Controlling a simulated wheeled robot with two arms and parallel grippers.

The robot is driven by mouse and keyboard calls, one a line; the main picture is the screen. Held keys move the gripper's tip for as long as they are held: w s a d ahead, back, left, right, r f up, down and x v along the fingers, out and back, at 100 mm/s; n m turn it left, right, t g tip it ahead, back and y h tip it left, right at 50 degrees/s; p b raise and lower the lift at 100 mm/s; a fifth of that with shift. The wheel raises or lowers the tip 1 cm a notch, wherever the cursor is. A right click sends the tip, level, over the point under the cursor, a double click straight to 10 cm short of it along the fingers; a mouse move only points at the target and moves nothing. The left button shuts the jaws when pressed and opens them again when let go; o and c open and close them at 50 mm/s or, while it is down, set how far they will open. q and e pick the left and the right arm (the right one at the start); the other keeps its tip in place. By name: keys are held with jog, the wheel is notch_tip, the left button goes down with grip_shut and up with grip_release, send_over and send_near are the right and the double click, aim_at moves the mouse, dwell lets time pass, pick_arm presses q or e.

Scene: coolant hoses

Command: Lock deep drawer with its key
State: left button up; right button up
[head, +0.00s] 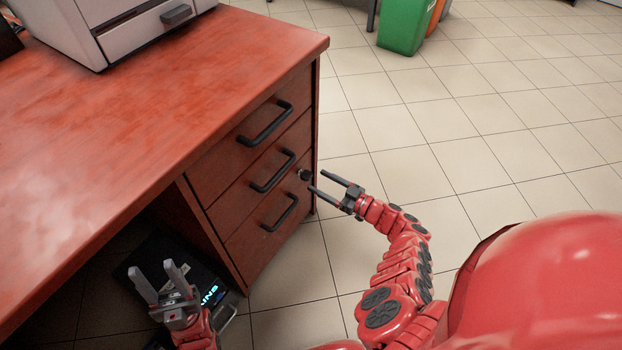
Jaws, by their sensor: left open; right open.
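The desk's drawer stack has a top drawer (225,152), a middle drawer (240,190) and a bottom drawer (255,243), each with a black bar handle. All three look closed. A small dark round piece with a light spot (305,175) sits at the right edge of the fronts, near the middle and bottom drawers; it is too small to tell lock from key. My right gripper (322,184) is open, its fingers pointing at this piece, with the tips close to it. Contact cannot be told. My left gripper (158,272) is open and empty, low in front of the desk's knee space.
The red-brown desktop (150,110) carries a grey printer-like machine (120,25) at the back left. A dark box with glowing letters (205,285) lies behind my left gripper. A green bin (403,27) stands far back. The tiled floor right of the desk is clear.

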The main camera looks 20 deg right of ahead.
aim_at(311, 177)
jog(key=b+x, duration=0.1)
jog(key=x, duration=0.3)
jog(key=shift+w+a, duration=0.1)
jog(key=shift+a, duration=0.05)
grip_shut()
